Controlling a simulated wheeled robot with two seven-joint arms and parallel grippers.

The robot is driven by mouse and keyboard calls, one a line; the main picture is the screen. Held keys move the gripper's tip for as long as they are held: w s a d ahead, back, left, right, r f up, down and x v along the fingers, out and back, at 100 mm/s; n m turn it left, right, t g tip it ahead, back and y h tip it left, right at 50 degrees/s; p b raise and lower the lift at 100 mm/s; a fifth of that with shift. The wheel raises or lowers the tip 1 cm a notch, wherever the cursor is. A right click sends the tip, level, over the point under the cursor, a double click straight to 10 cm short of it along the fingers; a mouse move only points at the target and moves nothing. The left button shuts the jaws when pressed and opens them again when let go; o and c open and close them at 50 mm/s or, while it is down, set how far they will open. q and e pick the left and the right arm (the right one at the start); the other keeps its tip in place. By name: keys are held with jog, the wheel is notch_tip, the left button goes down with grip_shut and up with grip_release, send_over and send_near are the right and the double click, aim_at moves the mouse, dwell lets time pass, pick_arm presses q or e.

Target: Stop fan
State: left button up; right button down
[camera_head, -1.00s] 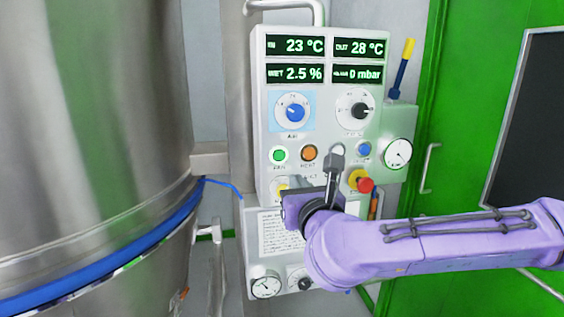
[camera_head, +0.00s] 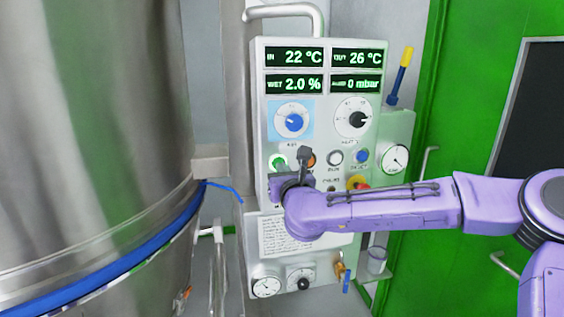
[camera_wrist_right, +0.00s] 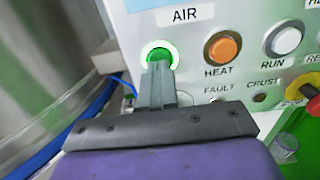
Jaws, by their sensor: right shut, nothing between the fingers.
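The control panel (camera_head: 318,120) stands upright in the middle of the head view. Its green round button (camera_head: 278,162), at the left of the button row, also shows in the right wrist view (camera_wrist_right: 158,48) with a bright ring. My right gripper (camera_head: 304,154) is shut and empty in front of the panel. In the right wrist view its fingertips (camera_wrist_right: 157,68) overlap the lower part of the green button. I cannot tell whether they touch it. The orange HEAT button (camera_wrist_right: 222,46) is just right of the fingers. My left gripper is not in view.
The white RUN button (camera_wrist_right: 283,40) and a red-and-yellow knob (camera_head: 358,183) are further right. The displays read 22 °C, 26 °C, 2.0 % and 0 mbar. A large steel vessel (camera_head: 90,120) stands close on the left. A green door (camera_head: 470,90) is at the right.

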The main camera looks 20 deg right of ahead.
jog(key=shift+w+d, duration=0.15)
jog(key=shift+w, duration=0.45)
jog(key=shift+w, duration=0.1)
